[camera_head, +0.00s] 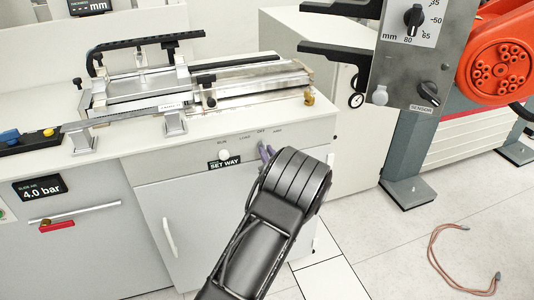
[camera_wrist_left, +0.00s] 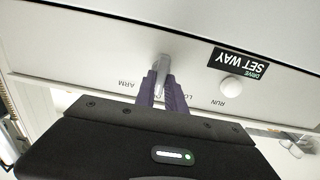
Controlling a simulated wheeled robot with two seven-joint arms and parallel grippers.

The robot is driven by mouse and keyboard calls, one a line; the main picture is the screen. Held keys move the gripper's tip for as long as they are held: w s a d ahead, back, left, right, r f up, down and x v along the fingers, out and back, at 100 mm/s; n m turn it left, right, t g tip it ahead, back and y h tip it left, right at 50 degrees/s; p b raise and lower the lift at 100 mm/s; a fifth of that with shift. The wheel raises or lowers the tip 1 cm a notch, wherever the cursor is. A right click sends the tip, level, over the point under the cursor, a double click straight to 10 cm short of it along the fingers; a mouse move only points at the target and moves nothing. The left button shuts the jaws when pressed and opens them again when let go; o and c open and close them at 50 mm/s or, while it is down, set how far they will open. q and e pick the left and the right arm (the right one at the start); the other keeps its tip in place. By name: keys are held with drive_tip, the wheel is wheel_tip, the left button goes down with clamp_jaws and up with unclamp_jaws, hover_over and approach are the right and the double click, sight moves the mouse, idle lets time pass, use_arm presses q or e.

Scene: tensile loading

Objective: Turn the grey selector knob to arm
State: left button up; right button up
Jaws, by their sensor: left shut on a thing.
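The grey selector knob (camera_wrist_left: 161,66) is on the pale front panel of the bench, in the wrist view at the upper middle. The word ARM is to its left there, and LOAD, partly covered, and RUN are to its right, upside down. My left gripper (camera_wrist_left: 163,86) has its purple fingers shut on the knob from both sides. In the head view the left gripper (camera_head: 266,153) reaches the panel just below the row of labels. The wrist mostly hides the knob there, and its exact pointing direction is hard to tell. My right gripper is not in view.
A white round button (camera_wrist_left: 231,89) and a black SET WAY plate (camera_head: 225,164) are beside the knob. A metal slide rig (camera_head: 200,85) stands on the bench top. A grey control panel (camera_head: 408,60) and an orange part (camera_head: 500,65) are at right. A cable (camera_head: 450,270) lies on the floor.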

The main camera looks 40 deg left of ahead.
use_arm(q)
drive_tip(key=shift+m, duration=0.5)
clamp_jaws()
drive_tip(key=m, duration=0.3)
drive_tip(key=shift+w+p, duration=0.1)
drive_tip(key=shift+p, duration=0.25)
drive_tip(key=shift+w+d+f+m+p, duration=0.1)
drive_tip(key=shift+m+p, duration=0.35)
drive_tip(key=shift+m, duration=2.05)
drive_tip(key=o, duration=0.7)
unclamp_jaws()
